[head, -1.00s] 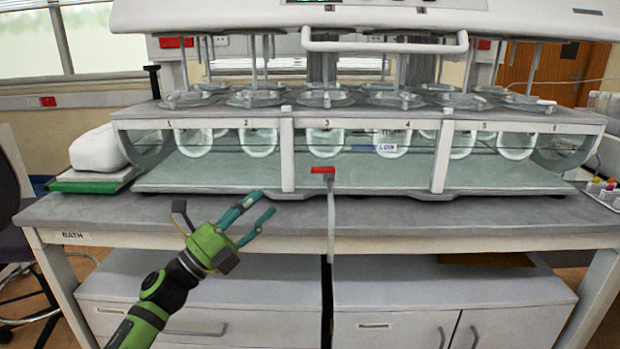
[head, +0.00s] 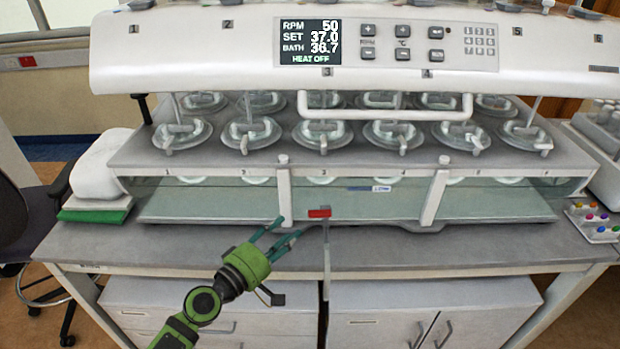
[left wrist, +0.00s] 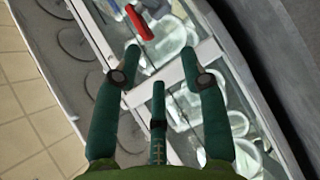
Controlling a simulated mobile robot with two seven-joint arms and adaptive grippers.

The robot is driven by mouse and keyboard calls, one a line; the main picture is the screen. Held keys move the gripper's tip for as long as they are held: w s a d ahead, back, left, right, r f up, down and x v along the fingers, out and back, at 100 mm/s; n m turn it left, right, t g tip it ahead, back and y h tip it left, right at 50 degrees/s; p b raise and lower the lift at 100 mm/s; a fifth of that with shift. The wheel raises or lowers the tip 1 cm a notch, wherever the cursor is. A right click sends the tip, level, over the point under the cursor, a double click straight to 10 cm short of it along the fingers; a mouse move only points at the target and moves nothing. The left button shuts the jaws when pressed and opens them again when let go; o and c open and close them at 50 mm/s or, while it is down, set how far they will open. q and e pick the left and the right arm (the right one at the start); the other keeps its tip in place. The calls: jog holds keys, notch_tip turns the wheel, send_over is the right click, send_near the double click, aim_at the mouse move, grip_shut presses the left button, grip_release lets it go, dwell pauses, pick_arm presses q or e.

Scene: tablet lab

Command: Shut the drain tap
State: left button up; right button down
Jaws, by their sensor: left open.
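The drain tap has a red handle (head: 319,212) at the front of the water bath, just below its glass front. The handle looks crosswise above a grey pipe (head: 327,262) that hangs past the bench edge. My left gripper (head: 289,227) is open and empty, just left of the handle and apart from it. In the left wrist view the red handle (left wrist: 139,22) lies ahead of the spread teal fingers of my left gripper (left wrist: 162,62), toward the top. My right gripper is not in view.
The glass-fronted bath (head: 230,203) stands on the grey bench (head: 180,240). Its control head (head: 220,60) reads HEAT OFF. A tray of coloured caps (head: 595,222) is at the right.

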aim_at(313, 216)
pick_arm(q)
jog(key=shift+s+d+r+n+g+h+p, duration=0.35)
jog(key=shift+d+r+n, duration=0.35)
jog(key=shift+n, duration=0.3)
jog(key=x, duration=0.7)
jog(key=shift+s, duration=0.15)
grip_shut()
